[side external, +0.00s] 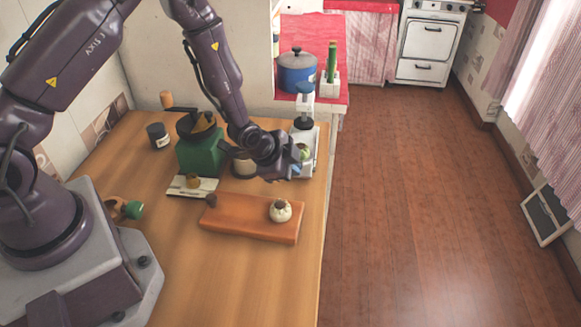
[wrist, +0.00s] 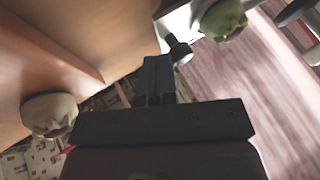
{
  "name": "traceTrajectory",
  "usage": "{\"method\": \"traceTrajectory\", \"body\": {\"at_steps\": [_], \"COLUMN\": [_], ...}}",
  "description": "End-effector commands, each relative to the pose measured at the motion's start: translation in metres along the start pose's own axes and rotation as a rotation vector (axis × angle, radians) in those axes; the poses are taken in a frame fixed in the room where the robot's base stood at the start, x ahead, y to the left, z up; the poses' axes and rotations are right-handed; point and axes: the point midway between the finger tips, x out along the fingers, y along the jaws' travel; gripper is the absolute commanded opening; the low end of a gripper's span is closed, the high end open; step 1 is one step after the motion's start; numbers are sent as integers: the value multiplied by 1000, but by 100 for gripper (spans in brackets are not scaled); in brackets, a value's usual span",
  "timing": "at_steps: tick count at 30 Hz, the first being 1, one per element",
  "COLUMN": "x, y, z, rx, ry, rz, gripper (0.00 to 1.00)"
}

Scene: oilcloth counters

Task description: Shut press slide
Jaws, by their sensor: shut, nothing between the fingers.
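The press (side external: 302,130) is a white upright device with a dark round plunger, at the right back of the wooden counter. A green item (side external: 304,152) sits at its base, partly hidden by my gripper. My gripper (side external: 297,165) is shut and empty, in front of the press's lower part. In the wrist view its closed fingers (wrist: 157,72) point toward a dark knob (wrist: 180,52) beside a white surface, and the green item (wrist: 223,19) is at the top. I cannot tell whether the fingertips touch the press, or how far its slide is open.
An orange-brown board (side external: 240,222) with a whitish round item (side external: 281,211) lies in front of my gripper. A green grinder (side external: 200,152) and a dark jar (side external: 158,135) stand left. The counter's right edge is close to the press.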

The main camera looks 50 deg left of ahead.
Motion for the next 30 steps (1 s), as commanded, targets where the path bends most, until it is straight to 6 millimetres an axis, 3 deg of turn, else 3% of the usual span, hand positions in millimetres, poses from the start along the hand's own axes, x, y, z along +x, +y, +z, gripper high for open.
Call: {"method": "traceTrajectory", "body": {"at_steps": [11,21,30], "x": [2,31,37], "y": [-4,-70,-86], "z": [1,11,14], "rx": [-2,-3,-1], "ry": [0,2,0], "rz": [0,0,-3], "gripper": [0,0,0]}}
